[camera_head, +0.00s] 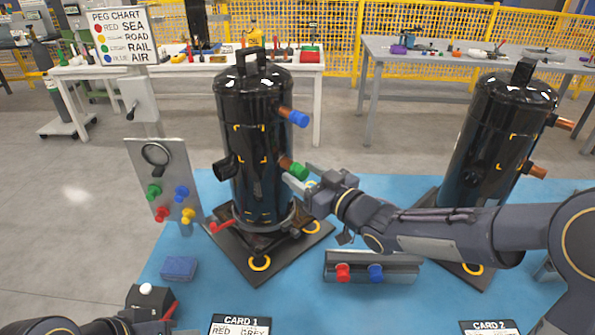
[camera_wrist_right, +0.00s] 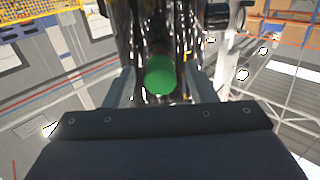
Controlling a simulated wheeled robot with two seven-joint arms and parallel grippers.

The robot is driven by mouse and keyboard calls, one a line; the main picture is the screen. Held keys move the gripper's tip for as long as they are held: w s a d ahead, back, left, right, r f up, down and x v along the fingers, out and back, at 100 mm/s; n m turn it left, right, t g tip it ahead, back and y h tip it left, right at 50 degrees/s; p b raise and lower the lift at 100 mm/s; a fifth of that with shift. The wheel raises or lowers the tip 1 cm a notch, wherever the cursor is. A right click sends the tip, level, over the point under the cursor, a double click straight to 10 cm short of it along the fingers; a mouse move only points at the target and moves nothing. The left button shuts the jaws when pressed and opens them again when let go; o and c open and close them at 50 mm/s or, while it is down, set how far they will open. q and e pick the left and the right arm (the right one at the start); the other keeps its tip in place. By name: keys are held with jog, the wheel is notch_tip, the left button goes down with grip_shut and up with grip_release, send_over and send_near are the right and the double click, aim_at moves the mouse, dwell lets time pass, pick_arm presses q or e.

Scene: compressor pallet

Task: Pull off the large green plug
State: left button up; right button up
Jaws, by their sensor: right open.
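The large green plug (camera_head: 299,171) caps the lower copper stub on the right side of the left black compressor (camera_head: 255,205). My right gripper (camera_head: 297,180) is at the plug, reaching in from the right. In the right wrist view the green plug (camera_wrist_right: 160,75) sits between the two spread fingers of my right gripper (camera_wrist_right: 159,88), with gaps on both sides. The jaws are open. A large blue plug (camera_head: 299,118) caps the upper stub. Part of my left arm shows at the bottom left; its finger opening cannot be made out.
A grey panel (camera_head: 150,170) on the left holds small green, blue, red and yellow plugs. A grey block (camera_head: 400,265) in front holds a red and a blue plug. A second compressor (camera_head: 500,140) stands right. A blue block (camera_head: 179,268) lies on the blue mat (camera_head: 215,290).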

jog(key=shift+c, duration=0.4)
dwell(0.4)
grip_shut()
jog(key=shift+s+d+f, duration=0.1)
jog(key=shift+b+v, duration=0.3)
jog(key=shift+v, duration=2.55)
